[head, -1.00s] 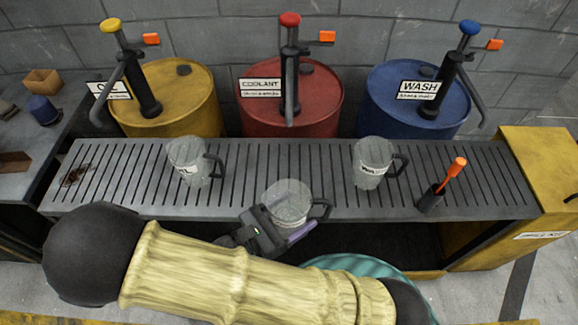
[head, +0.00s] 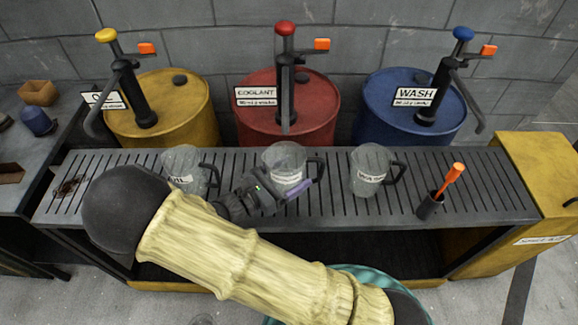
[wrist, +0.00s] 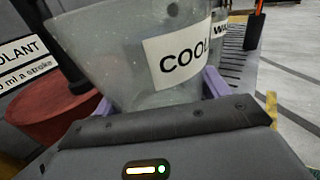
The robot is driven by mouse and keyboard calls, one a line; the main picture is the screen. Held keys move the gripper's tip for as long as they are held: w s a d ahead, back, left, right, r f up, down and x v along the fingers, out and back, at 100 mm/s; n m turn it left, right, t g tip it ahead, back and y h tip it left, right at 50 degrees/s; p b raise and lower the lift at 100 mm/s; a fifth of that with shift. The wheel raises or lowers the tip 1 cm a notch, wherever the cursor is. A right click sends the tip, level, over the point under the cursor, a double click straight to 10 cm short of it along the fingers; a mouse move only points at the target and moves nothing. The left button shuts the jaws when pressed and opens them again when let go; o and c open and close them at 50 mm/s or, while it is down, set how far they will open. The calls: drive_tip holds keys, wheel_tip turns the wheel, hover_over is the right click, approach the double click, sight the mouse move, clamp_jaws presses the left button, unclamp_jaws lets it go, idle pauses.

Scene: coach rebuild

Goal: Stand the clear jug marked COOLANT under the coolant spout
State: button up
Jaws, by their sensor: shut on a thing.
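The clear jug marked COOLANT (head: 285,158) is upright over the middle of the slatted grate, in front of the red COOLANT drum (head: 318,118). Its label, partly cut off, faces me in the wrist view (wrist: 178,62). My gripper (head: 289,192) is shut on the jug's lower body, with purple fingers on both sides. The coolant spout (head: 286,122) hangs down from the red-knobbed pump, just behind and above the jug's rim. I cannot tell whether the jug's base touches the grate.
A clear jug (head: 183,168) stands left of my gripper, close to my arm. A WASH jug (head: 370,172) stands to the right. A dark cup with an orange-handled tool (head: 432,205) is further right. Yellow (head: 180,110) and blue (head: 400,110) drums flank the red one.

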sight(281, 163)
drive_tip(key=shift+w, duration=2)
drive_tip(key=shift+w+d, duration=0.1)
drive_tip(key=shift+w, duration=0.4)
drive_tip(key=shift+w+f+b, duration=0.25)
drive_tip(key=shift+f+b, duration=0.05)
drive_tip(key=shift+b, duration=0.05)
drive_tip(key=shift+f+b, duration=0.4)
drive_tip(key=shift+f, duration=1.05)
drive_tip(key=shift+f, duration=0.2)
drive_tip(key=o, duration=1.1)
